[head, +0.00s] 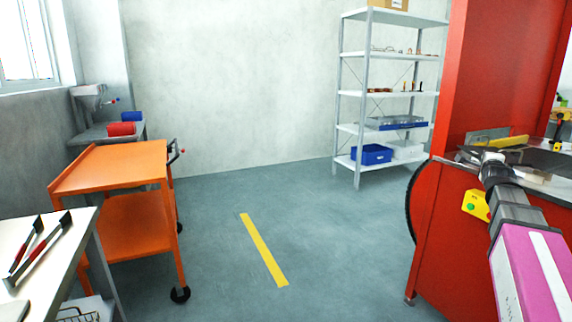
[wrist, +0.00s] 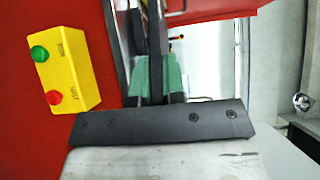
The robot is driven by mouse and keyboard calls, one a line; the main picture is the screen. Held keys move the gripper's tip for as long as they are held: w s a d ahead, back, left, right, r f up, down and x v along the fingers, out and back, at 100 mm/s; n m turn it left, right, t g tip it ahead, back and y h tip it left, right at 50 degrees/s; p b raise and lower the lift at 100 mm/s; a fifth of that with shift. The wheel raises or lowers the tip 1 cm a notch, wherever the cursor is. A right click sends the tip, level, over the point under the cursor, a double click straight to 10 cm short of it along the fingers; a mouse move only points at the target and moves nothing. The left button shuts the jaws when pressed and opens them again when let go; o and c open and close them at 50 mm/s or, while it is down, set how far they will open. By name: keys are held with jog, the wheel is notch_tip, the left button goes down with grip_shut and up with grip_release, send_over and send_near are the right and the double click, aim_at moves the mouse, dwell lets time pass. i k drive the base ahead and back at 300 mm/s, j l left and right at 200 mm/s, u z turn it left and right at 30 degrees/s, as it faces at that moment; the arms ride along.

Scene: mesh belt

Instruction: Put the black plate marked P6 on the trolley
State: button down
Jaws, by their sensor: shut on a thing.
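My gripper (wrist: 157,68) shows in the wrist view with green fingers shut on a thin black plate (wrist: 154,28). I see the plate edge-on between the fingers, pointing away from the gripper body. No P6 mark is readable from here. In the head view my gripper (head: 493,165) is at the right, by the metal surface of the red machine; its fingers and the plate cannot be made out there. The orange trolley (head: 115,172) stands at the left, far from my gripper. Its top is empty.
The red machine (head: 440,230) fills the right side, with a yellow button box (head: 475,205) near my arm. A white table (head: 55,245) with red-handled tools stands in front of the trolley. A shelf rack (head: 365,95) stands at the back. The middle floor is clear, with a yellow stripe (head: 262,250).

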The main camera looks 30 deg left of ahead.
aim_at(117, 173)
jog(key=i+j+u, duration=0.1)
jog(key=u, duration=0.2)
jog(key=i+u, duration=0.3)
jog(key=i+j+u, duration=0.15)
jog(key=i+u, duration=0.6)
jog(key=u, duration=0.15)
jog(key=i+l+u, duration=0.15)
jog(key=i+u, duration=0.3)
jog(key=i+l+u, duration=0.25)
jog(key=u, duration=0.25)
jog(key=i+l+u, duration=0.55)
jog(key=l+u, duration=0.35)
jog(key=i+l+u, duration=0.1)
jog(key=l, duration=0.7)
jog(key=i+u, duration=0.05)
